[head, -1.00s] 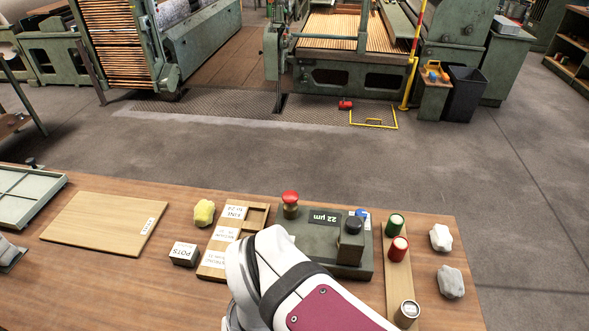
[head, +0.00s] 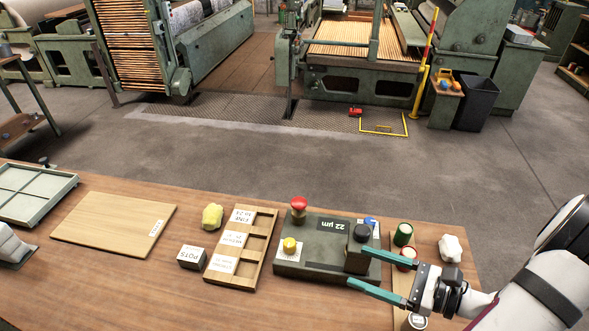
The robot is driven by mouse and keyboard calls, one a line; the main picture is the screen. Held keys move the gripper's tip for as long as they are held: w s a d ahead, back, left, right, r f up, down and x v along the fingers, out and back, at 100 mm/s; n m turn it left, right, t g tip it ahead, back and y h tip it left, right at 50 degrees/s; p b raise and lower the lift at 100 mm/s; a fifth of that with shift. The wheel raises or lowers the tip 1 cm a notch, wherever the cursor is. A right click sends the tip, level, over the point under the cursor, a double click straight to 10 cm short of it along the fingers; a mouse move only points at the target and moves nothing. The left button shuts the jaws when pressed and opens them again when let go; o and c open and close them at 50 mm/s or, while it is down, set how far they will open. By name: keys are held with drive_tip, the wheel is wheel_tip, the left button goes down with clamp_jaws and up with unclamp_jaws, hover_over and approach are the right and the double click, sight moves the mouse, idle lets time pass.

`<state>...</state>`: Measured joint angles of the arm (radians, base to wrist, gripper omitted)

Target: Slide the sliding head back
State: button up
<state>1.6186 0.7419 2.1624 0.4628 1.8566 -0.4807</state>
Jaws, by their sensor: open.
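The sliding head (head: 357,260) is a dark block with a round black knob on top, at the right part of a grey-green device (head: 310,272) on the bench. The device has a red mushroom button (head: 298,205), a yellow button (head: 289,244) on a white plate, a blue button (head: 370,223) and a label reading "22 µm". My gripper (head: 358,266) reaches in from the right with its teal fingers open. The upper fingertip overlaps the head in the picture; the lower one is in front of it. I cannot tell whether either touches.
Right of the device, a wooden strip (head: 402,283) holds green, red and white-topped cylinders, partly hidden by my gripper. A white lump (head: 450,248) lies beyond. On the left are a slotted wooden tray (head: 263,222), a "POTS" block (head: 192,257), a yellow lump (head: 212,217) and a board (head: 115,223).

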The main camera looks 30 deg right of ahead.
sight(367, 239)
drive_tip(key=s+d+f+m+t+h, duration=0.3)
drive_tip(key=s+d+f+m+h, duration=0.1)
drive_tip(key=s+d+m+h, duration=0.25)
drive_tip(key=shift+h, duration=0.35)
drive_tip(key=w, duration=1.5)
drive_tip(key=shift+w+d+r, duration=0.1)
drive_tip(key=shift+w+d, duration=0.15)
drive_tip(key=shift+d, duration=0.15)
clamp_jaws()
drive_tip(key=shift+a, duration=0.1)
